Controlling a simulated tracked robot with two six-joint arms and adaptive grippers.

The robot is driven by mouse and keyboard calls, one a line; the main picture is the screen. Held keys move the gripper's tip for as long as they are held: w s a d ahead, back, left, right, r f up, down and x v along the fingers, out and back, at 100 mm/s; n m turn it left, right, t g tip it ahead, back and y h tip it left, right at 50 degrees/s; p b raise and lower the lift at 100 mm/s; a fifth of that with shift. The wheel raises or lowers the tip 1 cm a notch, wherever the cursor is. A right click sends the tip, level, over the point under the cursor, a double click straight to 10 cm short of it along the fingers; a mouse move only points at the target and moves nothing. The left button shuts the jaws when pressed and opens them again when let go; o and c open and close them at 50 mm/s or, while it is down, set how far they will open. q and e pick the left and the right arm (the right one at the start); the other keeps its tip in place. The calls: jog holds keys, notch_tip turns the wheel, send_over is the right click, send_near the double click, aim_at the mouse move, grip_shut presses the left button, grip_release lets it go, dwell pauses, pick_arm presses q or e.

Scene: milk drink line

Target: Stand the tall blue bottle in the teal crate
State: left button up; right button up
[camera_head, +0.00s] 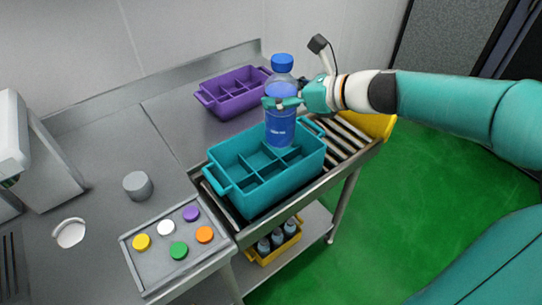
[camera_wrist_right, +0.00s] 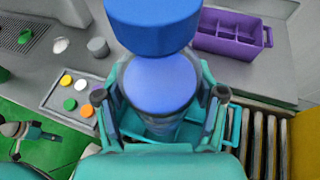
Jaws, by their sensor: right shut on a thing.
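The tall blue bottle (camera_head: 280,126) has a blue cap and stands upright in my right gripper (camera_head: 283,103). That gripper is shut around the bottle's middle, and both fingers show at the bottle's sides in the right wrist view (camera_wrist_right: 165,110). The teal crate (camera_head: 262,197) sits on the rollers and has several compartments. In the head view the bottle overlaps the crate's far right part; its base appears above or just at the far compartments, and I cannot tell exactly how high. The compartments that show look empty.
A purple crate (camera_head: 236,93) stands behind on the counter. A grey tray (camera_head: 150,272) with several coloured caps lies front left, near a grey cylinder (camera_head: 138,186). A yellow bin (camera_head: 372,124) is right of the rollers (camera_head: 345,142). A yellow crate of bottles (camera_head: 262,258) sits below.

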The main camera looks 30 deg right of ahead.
aim_at(278, 136)
jog(key=f+b, duration=0.1)
jog(key=f, duration=0.3)
jog(key=f+b, duration=0.1)
jog(key=f, duration=0.3)
jog(key=f+b, duration=0.1)
jog(key=f, duration=0.3)
jog(key=shift+w+a+f+b, duration=0.1)
jog(key=shift+w+a+b, duration=0.15)
jog(key=shift+b, duration=0.1)
notch_tip(278, 136, down, 5)
jog(key=shift+b, duration=0.6)
jog(key=o, duration=1.2)
jog(key=shift+f, duration=0.15)
jog(key=o, duration=0.5)
jog(key=shift+c, duration=0.2)
jog(key=v, duration=1.2)
jog(key=shift+r, duration=0.2)
